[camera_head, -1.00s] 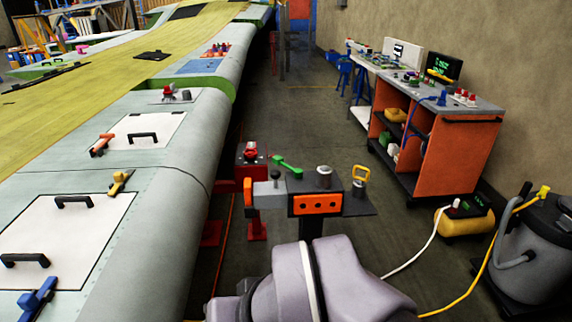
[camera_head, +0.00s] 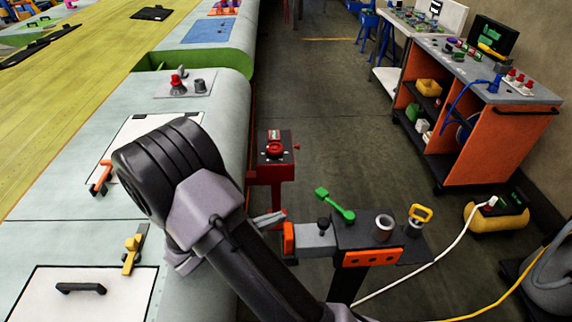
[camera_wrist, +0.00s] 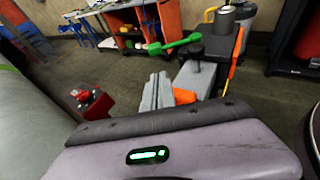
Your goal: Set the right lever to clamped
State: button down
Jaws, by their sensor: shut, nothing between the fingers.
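Several levers show, and I cannot tell for sure which is the right one. A green lever (camera_head: 336,204) is on the dark stand (camera_head: 408,247); it slants up to the left in the head view and also shows in the wrist view (camera_wrist: 176,45). On the wing are an orange lever (camera_head: 101,178) and a yellow lever (camera_head: 133,250), each beside a white panel. My gripper (camera_wrist: 157,88) is shut and empty, its fingers apart from the green lever and beside the stand's grey block in the picture. In the head view, my arm hides part of the wing.
The stand also bears a grey block (camera_head: 314,238) with an orange end, a grey cylinder (camera_head: 383,225) and a yellow handle (camera_head: 421,212). A red post (camera_head: 272,170) stands left of it. An orange bench (camera_head: 470,140) and yellow canister (camera_head: 496,218) are at right. The aisle floor is open.

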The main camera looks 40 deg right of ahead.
jog(key=shift+f+n+t, duration=0.2)
jog(key=shift+n+t, duration=0.1)
jog(key=shift+n, duration=0.1)
jog(key=b, duration=0.3)
send_near(318, 197)
jog(key=x, duration=0.5)
jog(key=shift+f, duration=0.35)
jog(key=shift+d, duration=0.65)
jog(key=shift+r, duration=0.1)
jog(key=shift+w+d, duration=0.1)
